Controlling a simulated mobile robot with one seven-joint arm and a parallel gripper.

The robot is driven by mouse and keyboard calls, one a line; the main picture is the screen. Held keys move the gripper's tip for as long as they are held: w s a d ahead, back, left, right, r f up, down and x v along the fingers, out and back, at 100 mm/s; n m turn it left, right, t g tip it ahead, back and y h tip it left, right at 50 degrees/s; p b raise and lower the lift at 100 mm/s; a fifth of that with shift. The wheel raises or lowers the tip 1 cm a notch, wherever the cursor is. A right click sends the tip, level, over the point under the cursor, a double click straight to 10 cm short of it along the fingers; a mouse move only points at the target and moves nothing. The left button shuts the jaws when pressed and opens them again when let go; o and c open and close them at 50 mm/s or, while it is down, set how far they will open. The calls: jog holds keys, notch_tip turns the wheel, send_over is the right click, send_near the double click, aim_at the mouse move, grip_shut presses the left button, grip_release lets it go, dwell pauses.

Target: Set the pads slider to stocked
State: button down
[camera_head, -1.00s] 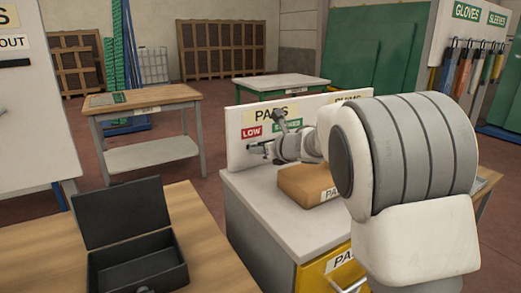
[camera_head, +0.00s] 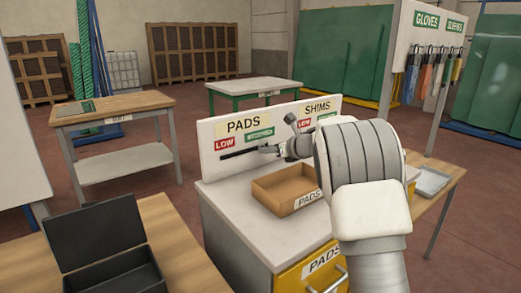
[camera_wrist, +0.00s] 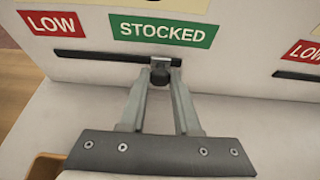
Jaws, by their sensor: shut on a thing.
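The PADS board (camera_head: 212,158) stands upright at the back of the white cabinet top, with a red LOW label (camera_head: 224,145) and a green STOCKED label (camera_head: 260,134) above a dark slot (camera_head: 238,154). In the wrist view the pads slider knob (camera_wrist: 159,76) is a small dark knob in the slot, below the middle of the STOCKED label (camera_wrist: 163,30). My gripper (camera_wrist: 160,82) is shut on the knob, one finger on each side. In the head view my gripper (camera_head: 270,149) is at the board, and my arm hides part of the SHIMS side.
A brown PADS box (camera_head: 285,188) sits open-topped on the cabinet below the board. The yellow PADS drawer (camera_head: 300,275) is under it. An open black case (camera_head: 105,255) is on the wooden table at the front left. A grey tray (camera_head: 432,182) lies at the right.

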jog(key=shift+w+d+r, duration=0.1)
jog(key=shift+d, duration=0.1)
jog(key=c, duration=0.7)
grip_release()
jog(key=shift+w, duration=0.1)
jog(key=shift+o, duration=0.2)
jog(key=v, duration=1.7)
jog(key=shift+s+d, duration=0.2)
